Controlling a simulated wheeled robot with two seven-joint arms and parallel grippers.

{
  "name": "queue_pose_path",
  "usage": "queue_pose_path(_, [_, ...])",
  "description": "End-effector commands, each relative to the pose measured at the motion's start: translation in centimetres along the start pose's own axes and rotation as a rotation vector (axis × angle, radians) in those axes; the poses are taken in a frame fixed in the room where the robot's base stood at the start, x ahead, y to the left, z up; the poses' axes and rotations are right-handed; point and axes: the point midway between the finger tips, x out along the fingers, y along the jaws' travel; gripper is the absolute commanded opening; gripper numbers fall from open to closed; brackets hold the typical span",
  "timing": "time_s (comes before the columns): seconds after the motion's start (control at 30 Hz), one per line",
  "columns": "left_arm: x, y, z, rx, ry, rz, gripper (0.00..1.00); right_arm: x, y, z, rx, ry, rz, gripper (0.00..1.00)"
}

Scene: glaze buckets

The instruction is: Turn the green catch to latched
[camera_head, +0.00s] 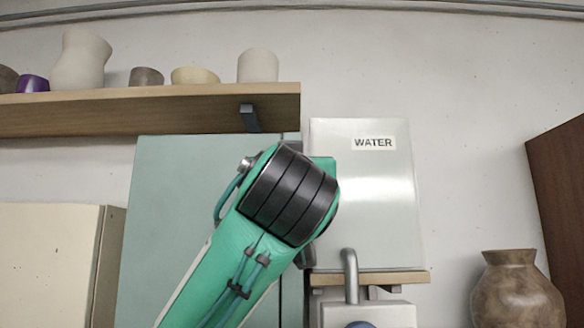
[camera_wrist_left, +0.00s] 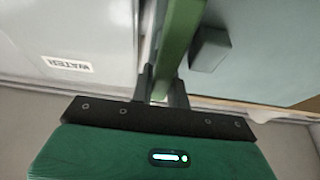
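The green catch (camera_wrist_left: 182,35) is a long flat bar in the left wrist view, running up from between my fingers past the edge of a pale blue-green door. My left gripper (camera_wrist_left: 162,82) has one dark finger on each side of the bar, close against it with no clear gap. In the head view my left arm comes up from the bottom left, and its wrist covers the right edge of the pale blue-green cabinet (camera_head: 180,210). The catch and the fingertips cannot be made out there. My right gripper is not in view.
A white WATER tank (camera_head: 365,210) stands right beside the cabinet on a small wooden ledge (camera_head: 385,278). A shelf (camera_head: 160,112) with several pots hangs above the cabinet at left. A grey block (camera_wrist_left: 209,48) juts out near the catch. A brown vase (camera_head: 515,290) stands at right.

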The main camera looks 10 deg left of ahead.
Motion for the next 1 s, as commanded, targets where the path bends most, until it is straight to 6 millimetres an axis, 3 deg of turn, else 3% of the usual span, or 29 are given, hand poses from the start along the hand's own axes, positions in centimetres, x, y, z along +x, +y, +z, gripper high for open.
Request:
queue_pose_path(0.47, [-0.2,0.5,0.4,0.133,-0.001,0.057,0.0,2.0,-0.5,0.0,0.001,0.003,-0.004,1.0])
queue_pose_path(1.0, [-0.4,2.1,0.8,0.591,0.001,0.245,0.0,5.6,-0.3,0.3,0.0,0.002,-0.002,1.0])
